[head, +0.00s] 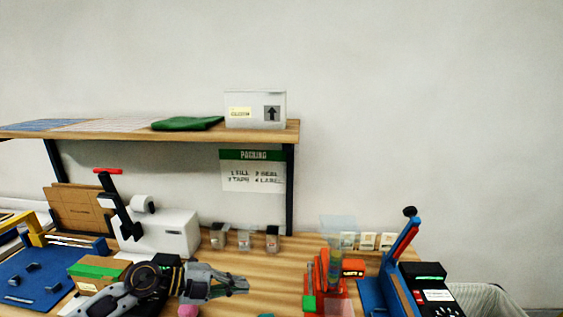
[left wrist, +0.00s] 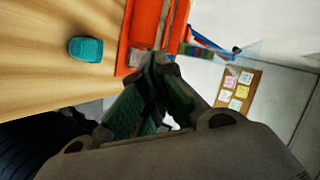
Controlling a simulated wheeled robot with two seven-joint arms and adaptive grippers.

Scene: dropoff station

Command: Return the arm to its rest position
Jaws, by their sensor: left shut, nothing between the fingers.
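My left gripper (head: 243,286) reaches in from the lower left over the wooden table (head: 270,265) and points right. It is shut and holds nothing. Its green-padded fingers also show in the left wrist view (left wrist: 158,66), with the tips close together in front of an orange-red stand (left wrist: 150,25). Whether they touch it cannot be told. In the head view, the red stand (head: 322,285) is to the right of my left gripper, with a gap between. My right gripper is not in view.
A teal block (left wrist: 86,48) lies on the table. A white machine (head: 175,232) and a brown carton (head: 100,273) are near my left arm. A blue press-like tool (head: 372,298) and black terminal (head: 430,285) stand at right. A shelf (head: 200,132) hangs over the table's back.

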